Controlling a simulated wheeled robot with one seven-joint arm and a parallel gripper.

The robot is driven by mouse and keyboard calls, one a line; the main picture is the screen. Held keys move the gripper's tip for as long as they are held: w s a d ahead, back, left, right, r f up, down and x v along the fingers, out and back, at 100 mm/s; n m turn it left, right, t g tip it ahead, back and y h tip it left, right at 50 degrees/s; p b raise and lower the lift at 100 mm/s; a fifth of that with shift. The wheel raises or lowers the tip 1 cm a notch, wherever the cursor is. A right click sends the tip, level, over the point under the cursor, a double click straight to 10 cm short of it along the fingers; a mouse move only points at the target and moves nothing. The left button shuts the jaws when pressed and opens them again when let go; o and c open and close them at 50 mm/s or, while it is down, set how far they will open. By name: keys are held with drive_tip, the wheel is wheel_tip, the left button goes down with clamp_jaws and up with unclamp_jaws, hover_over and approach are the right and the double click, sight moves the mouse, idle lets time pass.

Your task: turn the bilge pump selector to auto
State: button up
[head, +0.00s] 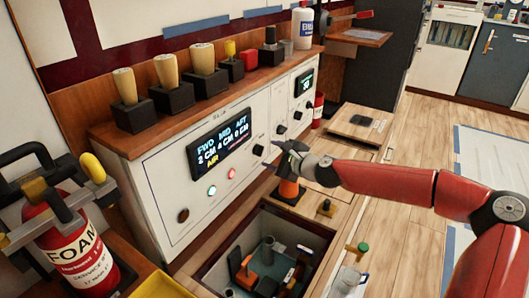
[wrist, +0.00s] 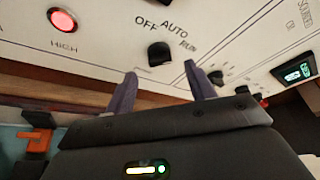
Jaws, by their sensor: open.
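The white control panel (head: 160,185) has a black selector knob (wrist: 160,53) with OFF, AUTO and a third, partly legible label around it in the wrist view. I cannot tell clearly which label the knob points to. In the head view a black knob (head: 258,150) on the panel beside my gripper appears to be the same one. My gripper (wrist: 162,80) is open and faces the panel. Its two fingers are spread to either side of the knob's line, with their tips short of it. Nothing is between them.
A red HIGH light (wrist: 62,20) is left of the knob, and another black knob (wrist: 216,77) is close to the right finger. A level display (head: 221,142) is on the panel. An open bilge hatch (head: 262,250) and an orange-bodied item (head: 289,190) lie below my gripper.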

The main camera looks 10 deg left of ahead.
sight(261, 153)
drive_tip(key=shift+x, duration=2.3)
drive_tip(key=shift+c, duration=0.4)
drive_tip(key=c, duration=0.9)
drive_tip(key=n+t+b, duration=0.1)
drive_tip(key=b, duration=0.3)
drive_tip(key=f+n+b, duration=0.1)
drive_tip(key=n+b, duration=0.1)
drive_tip(key=b, duration=0.3)
drive_tip(key=n+t+y+b, duration=0.1)
drive_tip(key=n+b, duration=0.1)
drive_tip(key=b, duration=0.3)
drive_tip(key=shift+s+f+t, duration=0.25)
drive_tip(key=shift+t, duration=0.05)
drive_tip(key=n+b, duration=0.2)
drive_tip(key=b, duration=0.1)
drive_tip(key=shift+r+t, duration=0.2)
drive_tip(key=shift+t, duration=0.2)
